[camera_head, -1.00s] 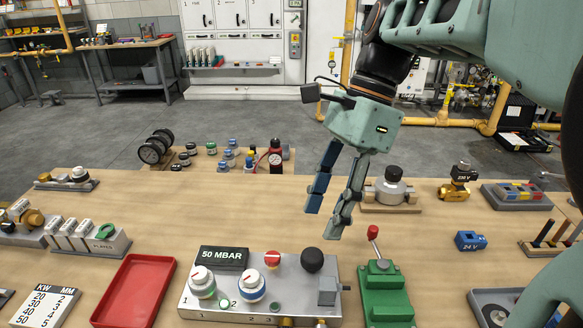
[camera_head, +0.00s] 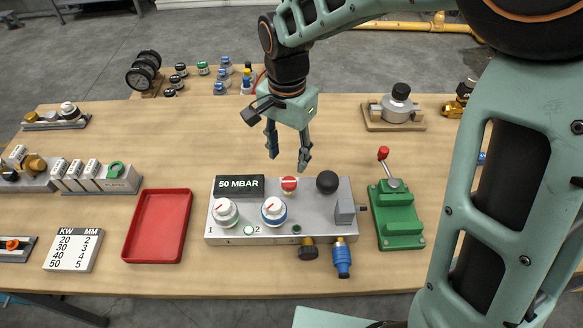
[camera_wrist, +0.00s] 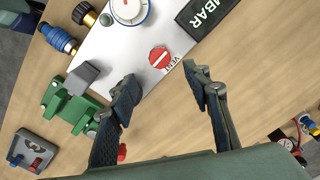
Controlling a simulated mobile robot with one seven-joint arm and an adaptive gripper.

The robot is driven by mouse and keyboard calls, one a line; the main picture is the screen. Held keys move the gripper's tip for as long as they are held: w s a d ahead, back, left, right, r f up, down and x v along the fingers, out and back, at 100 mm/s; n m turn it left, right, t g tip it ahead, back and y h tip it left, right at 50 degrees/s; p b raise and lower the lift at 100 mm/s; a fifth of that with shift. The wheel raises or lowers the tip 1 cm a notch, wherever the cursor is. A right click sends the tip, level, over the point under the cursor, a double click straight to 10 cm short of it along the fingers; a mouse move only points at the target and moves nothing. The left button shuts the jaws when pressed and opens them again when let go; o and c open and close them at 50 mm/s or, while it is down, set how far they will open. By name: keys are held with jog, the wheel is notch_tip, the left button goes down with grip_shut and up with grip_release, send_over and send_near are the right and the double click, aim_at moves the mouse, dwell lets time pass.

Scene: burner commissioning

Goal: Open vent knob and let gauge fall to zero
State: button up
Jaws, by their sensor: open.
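The grey test block (camera_head: 320,233) stands on the table, with a black "50 MBAR" plate (camera_head: 239,185) on its back left. The red vent knob (camera_head: 289,184) sits at the back of its top face. In the wrist view the red knob (camera_wrist: 160,58) carries a white bar, with "VENT" lettered beside it. Two dials stand on the block: the left dial (camera_head: 225,211) and the right dial (camera_head: 273,210), each with a red pointer mark. My gripper (camera_head: 288,162) is open and empty, pointing down above and just behind the vent knob, apart from it.
A green clamp (camera_head: 396,213) with a red-tipped lever is to the right. A red tray (camera_head: 158,226) lies left. Bare table lies behind the block.

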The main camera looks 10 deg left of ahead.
aim_at(288, 182)
notch_tip(288, 182, down, 9)
jog(key=shift+f, duration=0.1)
jog(key=shift+c, duration=0.3)
jog(key=c, duration=1.1)
